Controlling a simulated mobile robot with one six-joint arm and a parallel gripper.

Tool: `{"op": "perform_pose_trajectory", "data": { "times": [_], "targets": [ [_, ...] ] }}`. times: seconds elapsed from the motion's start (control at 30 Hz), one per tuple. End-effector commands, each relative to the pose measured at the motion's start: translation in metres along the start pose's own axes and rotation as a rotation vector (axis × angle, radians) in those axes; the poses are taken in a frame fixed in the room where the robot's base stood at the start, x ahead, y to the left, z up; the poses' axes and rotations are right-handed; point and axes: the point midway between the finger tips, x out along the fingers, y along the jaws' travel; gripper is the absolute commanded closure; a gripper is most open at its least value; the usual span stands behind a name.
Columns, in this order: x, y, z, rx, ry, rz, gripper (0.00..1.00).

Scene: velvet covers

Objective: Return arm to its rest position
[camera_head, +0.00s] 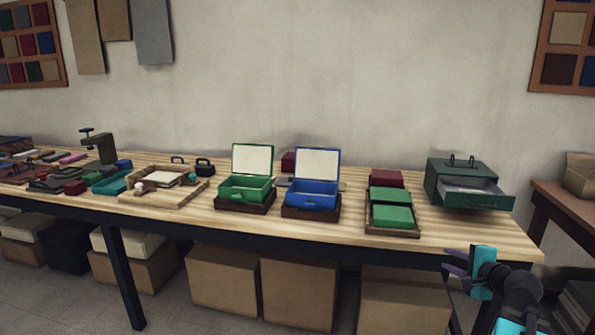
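My gripper (452,262) is at the lower right, in front of the table's front edge and below the right part of the tabletop. Its two dark fingers point left and appear spread apart, with nothing visible between them. My arm (515,290), dark with teal parts, is bent and partly cut off by the bottom edge of the picture.
The wooden table (470,238) holds an open green case (243,192), an open blue case (312,196), a tray (408,232) with green blocks and a dark green box (455,170) with its drawer out. Cardboard boxes (300,292) stand underneath. A side table (565,205) is at right.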

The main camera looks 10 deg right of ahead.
Motion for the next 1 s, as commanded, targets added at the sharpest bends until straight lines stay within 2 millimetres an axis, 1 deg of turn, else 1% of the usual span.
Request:
{"op": "perform_pose_trajectory", "data": {
  "times": [0.03,0.17,0.2,0.37,0.5,0.63,0.77,0.8,0.97,1.0],
  "targets": [
    [0.011,0.008,0.014,0.002,-0.023,0.027,0.74],
    [0.035,0.038,0.044,-0.001,-0.072,0.093,0.74],
    [0.042,0.048,0.053,-0.003,-0.087,0.115,0.74],
    [0.065,0.088,0.091,-0.021,-0.145,0.204,0.74],
    [0.080,0.126,0.125,-0.047,-0.196,0.286,0.74],
    [0.088,0.163,0.155,-0.081,-0.243,0.363,0.74],
    [0.092,0.201,0.185,-0.120,-0.290,0.441,0.74],
    [0.092,0.213,0.193,-0.135,-0.304,0.466,0.74],
    [0.089,0.261,0.229,-0.196,-0.366,0.565,0.74],
    [0.087,0.274,0.237,-0.213,-0.382,0.590,0.74]
  ]
}}
